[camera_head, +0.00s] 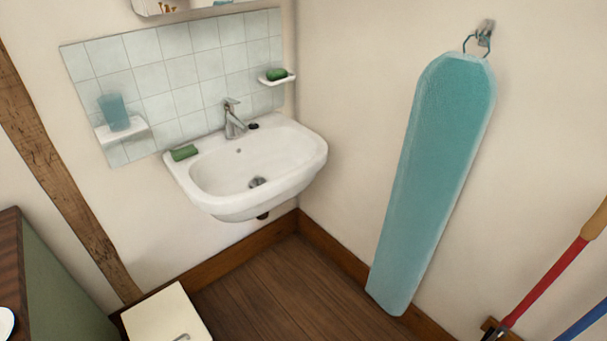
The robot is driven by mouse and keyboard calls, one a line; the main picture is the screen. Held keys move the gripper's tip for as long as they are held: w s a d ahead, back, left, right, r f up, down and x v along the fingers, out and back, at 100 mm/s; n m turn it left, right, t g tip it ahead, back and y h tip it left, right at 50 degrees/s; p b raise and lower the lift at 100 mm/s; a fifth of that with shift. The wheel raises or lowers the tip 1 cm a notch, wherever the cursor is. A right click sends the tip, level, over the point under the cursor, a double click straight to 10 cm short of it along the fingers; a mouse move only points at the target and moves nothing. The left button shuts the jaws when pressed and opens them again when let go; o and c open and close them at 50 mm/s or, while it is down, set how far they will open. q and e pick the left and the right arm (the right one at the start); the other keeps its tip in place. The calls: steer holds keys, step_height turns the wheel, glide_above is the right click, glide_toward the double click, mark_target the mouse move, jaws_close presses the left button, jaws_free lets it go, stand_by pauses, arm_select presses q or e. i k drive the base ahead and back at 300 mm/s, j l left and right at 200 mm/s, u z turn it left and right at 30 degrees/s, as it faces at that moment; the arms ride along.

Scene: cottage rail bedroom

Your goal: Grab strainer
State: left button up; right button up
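No hand-held strainer is clearly visible. In the head view a white sink (285,160) is fixed to the wall in the corner. A round metal drain fitting (257,182) sits in the bottom of its basin; I cannot tell whether a loose strainer lies in it. A small dark round object (253,126) rests on the sink's back ledge, just right of the silver faucet (234,120). Neither of my grippers is in view.
A green soap bar (185,153) lies on the sink's left rim. Another green soap (277,75) and a blue cup (114,112) sit on wall shelves. A teal ironing board (435,170) hangs at right. A white-topped box (168,318) stands below left. The floor (270,295) before the sink is clear.

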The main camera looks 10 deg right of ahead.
mark_target(257, 180)
steer(key=i+j+z, duration=0.35)
steer(key=z, duration=0.15)
steer(key=i+j+z, duration=0.3)
steer(key=j+z, duration=0.2)
